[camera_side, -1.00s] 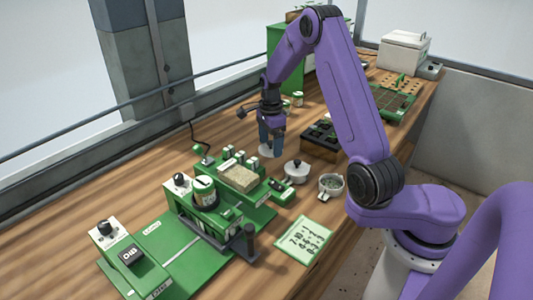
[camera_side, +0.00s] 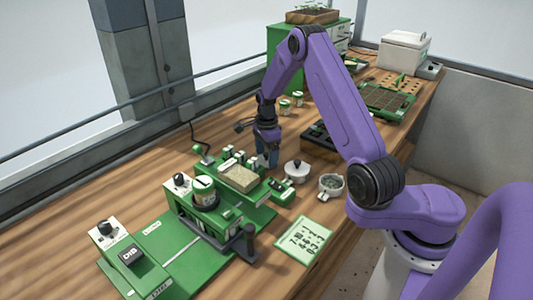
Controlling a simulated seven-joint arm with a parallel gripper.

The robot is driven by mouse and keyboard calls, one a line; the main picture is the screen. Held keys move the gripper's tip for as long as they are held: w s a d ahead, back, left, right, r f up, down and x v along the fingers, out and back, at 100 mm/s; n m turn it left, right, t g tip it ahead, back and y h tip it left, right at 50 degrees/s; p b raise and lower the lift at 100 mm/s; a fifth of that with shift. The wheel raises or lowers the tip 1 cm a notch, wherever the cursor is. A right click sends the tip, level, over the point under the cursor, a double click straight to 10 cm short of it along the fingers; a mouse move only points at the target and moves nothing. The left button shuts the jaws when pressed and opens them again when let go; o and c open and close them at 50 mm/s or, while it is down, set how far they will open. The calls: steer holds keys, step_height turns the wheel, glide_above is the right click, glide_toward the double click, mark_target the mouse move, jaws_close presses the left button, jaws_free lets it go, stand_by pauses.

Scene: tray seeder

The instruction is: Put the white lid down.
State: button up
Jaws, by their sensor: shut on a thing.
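My gripper (camera_side: 267,160) is low over the wooden table, just behind the green seeder station and left of the lidded pot. Its blue-grey fingers point down and are shut on the white lid. The lid is small and mostly hidden behind the fingers and the station's parts. I cannot tell whether it touches the table.
A pale pot with a dark-knobbed lid (camera_side: 297,171) stands just right of my gripper, with a cup of dark contents (camera_side: 331,186) beyond. The green seeder station (camera_side: 205,215) lies in front. A dark tray (camera_side: 322,136) and green-white jars (camera_side: 285,107) stand behind.

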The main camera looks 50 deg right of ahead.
mark_target(266, 153)
steer(key=o, duration=0.9)
step_height(266, 153, up, 11)
steer(key=s+a+r+n, duration=0.1)
steer(key=a+r+n, duration=0.2)
steer(key=a+n, duration=0.35)
steer(key=s+a+r+n, duration=0.2)
steer(key=a+n, duration=0.3)
steer(key=a, duration=0.2)
steer(key=s+a+r+n, duration=0.1)
steer(key=s+a+n, duration=0.2)
steer(key=s+n, duration=0.45)
steer(key=s+a+r+n, duration=0.1)
steer(key=s+a+n, duration=0.2)
steer(key=s+n, duration=0.4)
steer(key=s+d+n, duration=0.3)
steer(key=s+n, duration=0.6)
steer(key=s, duration=0.6)
steer(key=shift+s+d+f, duration=0.35)
